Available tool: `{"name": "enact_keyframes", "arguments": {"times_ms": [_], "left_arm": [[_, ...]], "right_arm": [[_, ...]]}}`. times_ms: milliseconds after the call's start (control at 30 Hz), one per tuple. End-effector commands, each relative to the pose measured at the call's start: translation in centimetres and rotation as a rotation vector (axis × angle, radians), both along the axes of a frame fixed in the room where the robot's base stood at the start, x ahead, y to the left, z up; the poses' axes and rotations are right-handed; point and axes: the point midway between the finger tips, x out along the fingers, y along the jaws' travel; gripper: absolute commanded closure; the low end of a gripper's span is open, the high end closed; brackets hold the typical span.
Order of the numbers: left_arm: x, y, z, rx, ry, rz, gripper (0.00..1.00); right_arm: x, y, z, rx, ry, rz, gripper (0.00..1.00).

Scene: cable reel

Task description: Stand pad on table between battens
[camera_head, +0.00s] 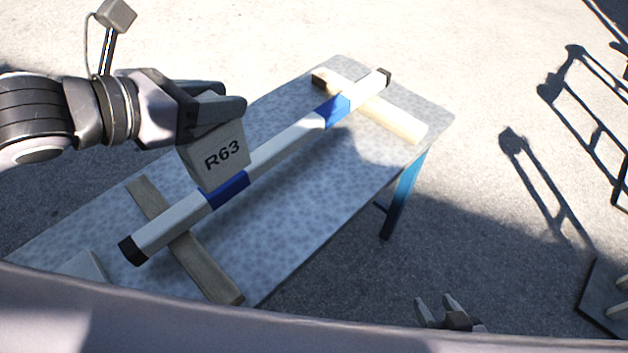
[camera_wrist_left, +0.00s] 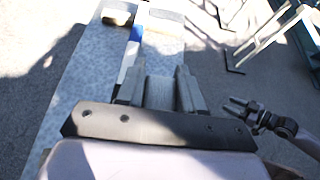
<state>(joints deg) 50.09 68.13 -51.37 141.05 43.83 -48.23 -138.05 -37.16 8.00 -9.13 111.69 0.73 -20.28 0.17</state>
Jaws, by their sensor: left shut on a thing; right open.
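In the left wrist view the pad (camera_wrist_left: 160,92) shows between the two fingers. The pad's lower edge meets the bar's outline in the head view; I cannot tell whether it touches the bar or the table. The near batten (camera_head: 212,272) and the far batten (camera_head: 397,118) are wooden strips lying across the table, with the pad between them. My right gripper (camera_head: 442,308) is open and empty, beyond the table's right side.
A long white bar (camera_head: 290,142) with blue bands and black ends lies across both battens. A pale block (camera_head: 85,267) sits at the table's near left. The tabletop right of the bar is clear. A dark stand (camera_head: 605,300) is at the far right.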

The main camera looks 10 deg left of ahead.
Motion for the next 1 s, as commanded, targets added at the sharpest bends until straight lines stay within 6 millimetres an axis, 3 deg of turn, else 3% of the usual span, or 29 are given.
{"name": "enact_keyframes", "arguments": {"times_ms": [267,800,1000], "left_arm": [[-0.6,-0.4,-0.5,-0.007,-0.001,-0.026,1.00],[-0.7,-0.5,-12.6,-0.009,0.003,-0.025,1.00],[-0.6,-0.5,-15.4,-0.009,-0.002,-0.026,1.00]], "right_arm": [[0.1,0.0,-0.8,0.000,-0.001,0.000,0.49],[0.0,0.0,-4.7,0.001,0.001,-0.001,0.49],[0.0,0.1,-5.2,0.005,0.006,-0.002,0.49]]}}
